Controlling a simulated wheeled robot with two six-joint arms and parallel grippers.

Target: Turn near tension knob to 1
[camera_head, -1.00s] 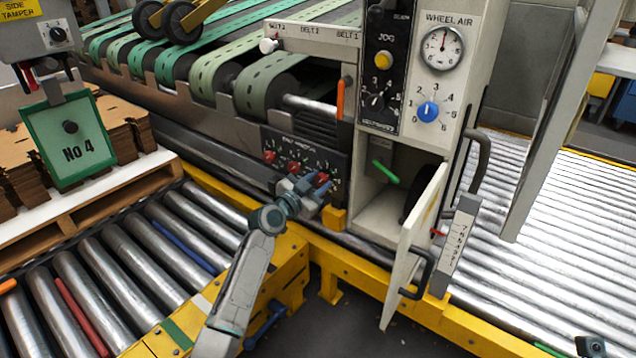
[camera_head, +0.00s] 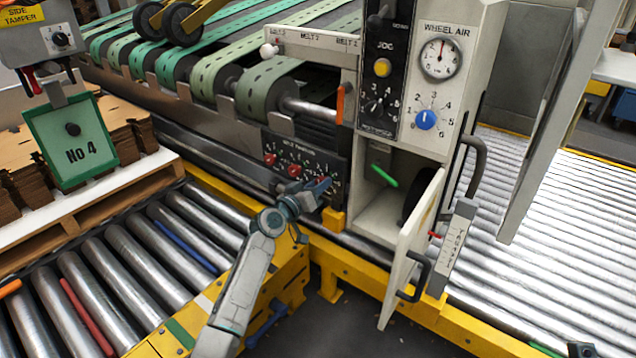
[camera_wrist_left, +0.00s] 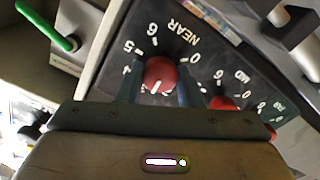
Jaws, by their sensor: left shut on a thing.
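The tension panel (camera_head: 297,158) is a dark plate with a row of red knobs below the belts. In the left wrist view the near tension knob (camera_wrist_left: 160,73) is red, under the word NEAR, with 4, 5, 6 and 0 showing around it. Its white mark points down in that picture, toward numbers hidden by my gripper, so I cannot read the setting. My left gripper (camera_head: 318,189) is shut on this knob, one finger on each side, and covers it in the head view. Only a dark bit at the bottom right edge may be my right gripper (camera_head: 580,350).
The middle red knob (camera_head: 294,171) and far red knob (camera_head: 270,160) sit left of my gripper. An open white cabinet door (camera_head: 412,248) stands to the right. A green handle (camera_head: 384,176) and an orange handle (camera_head: 340,104) are close by. Yellow rails run below.

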